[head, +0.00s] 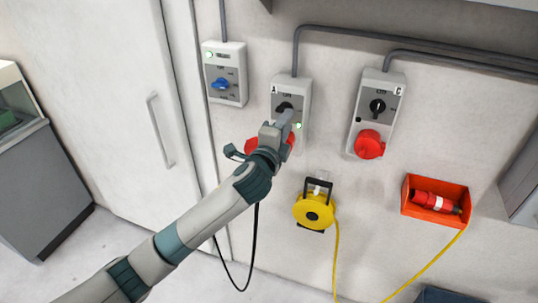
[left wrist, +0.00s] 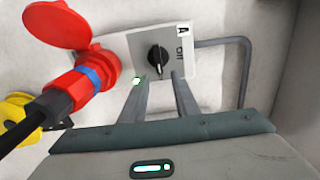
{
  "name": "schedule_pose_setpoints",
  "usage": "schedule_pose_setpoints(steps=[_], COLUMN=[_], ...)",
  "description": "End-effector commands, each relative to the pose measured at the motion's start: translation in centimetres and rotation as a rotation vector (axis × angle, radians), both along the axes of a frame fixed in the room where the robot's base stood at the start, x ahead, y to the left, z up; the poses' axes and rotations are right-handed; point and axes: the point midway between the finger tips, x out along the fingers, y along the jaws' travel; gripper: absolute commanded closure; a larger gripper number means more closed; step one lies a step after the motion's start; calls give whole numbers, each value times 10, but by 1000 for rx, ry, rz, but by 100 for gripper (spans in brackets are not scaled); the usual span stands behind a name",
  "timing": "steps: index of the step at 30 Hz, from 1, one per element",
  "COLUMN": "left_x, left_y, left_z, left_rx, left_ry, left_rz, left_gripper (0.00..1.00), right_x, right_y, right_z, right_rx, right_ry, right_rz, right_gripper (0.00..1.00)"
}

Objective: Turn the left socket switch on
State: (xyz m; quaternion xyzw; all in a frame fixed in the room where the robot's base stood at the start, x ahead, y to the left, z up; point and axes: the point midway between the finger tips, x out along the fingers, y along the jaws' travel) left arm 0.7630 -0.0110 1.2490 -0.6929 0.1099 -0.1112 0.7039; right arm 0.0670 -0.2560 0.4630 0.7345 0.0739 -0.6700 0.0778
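The left socket, a grey box marked A (head: 304,90), is on the wall. Its black rotary switch (left wrist: 157,59) shows in the left wrist view beside rotated lettering. A red plug (left wrist: 92,80) with a blue ring and black cable sits in its red outlet under a raised red lid (left wrist: 58,24). A small green light (head: 298,125) glows on the box. My left gripper (head: 288,116) is at the box front. In the left wrist view its two fingers (left wrist: 158,76) are apart, with the switch between or just beyond the tips; contact is unclear. My right gripper is not in view.
A second socket box marked C (head: 361,98) with a red lid is to the right. A blue-switch box (head: 226,88) is left. A yellow cable reel (head: 313,212) and an orange bin (head: 415,208) holding a red connector (head: 432,201) are below.

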Motion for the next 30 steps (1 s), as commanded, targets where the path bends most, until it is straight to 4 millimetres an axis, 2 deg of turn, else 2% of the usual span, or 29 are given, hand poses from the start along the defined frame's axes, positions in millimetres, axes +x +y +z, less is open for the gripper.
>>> schedule_pose_setpoints(steps=[1, 18, 24, 30], left_x=[-8, -102, -125, -132], left_y=[2, 33, 40, 43], left_z=[-3, -3, -2, -1], left_rx=[-2, -1, 0, 1], left_ry=[-2, -2, -1, 0], left_rz=[-2, -2, -2, 0], left_gripper=[72, 72, 72, 72], right_x=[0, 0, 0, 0], right_y=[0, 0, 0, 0], right_z=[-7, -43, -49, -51], right_rx=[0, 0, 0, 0], right_ry=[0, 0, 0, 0], right_rz=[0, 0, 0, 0], right_gripper=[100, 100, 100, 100])
